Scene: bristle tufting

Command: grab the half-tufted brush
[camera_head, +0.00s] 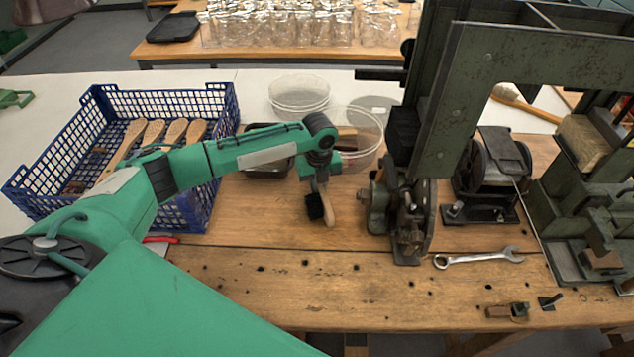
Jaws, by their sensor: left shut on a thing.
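A brush (326,206) with a pale wooden handle and dark bristles hangs below my left gripper (320,172). My left gripper is shut on this brush and holds it above the wooden bench, left of the green machine. The bristles show at its left side; the gripper hides its upper part, so how fully it is tufted cannot be told. My right gripper is not in view.
A blue crate (223,205) with several wooden brush bodies (153,134) stands at the left. Clear round tubs (299,90) stand behind my gripper. The green machine (437,150) fills the right. A wrench (478,258) lies on the bench (270,290), whose front middle is mostly clear.

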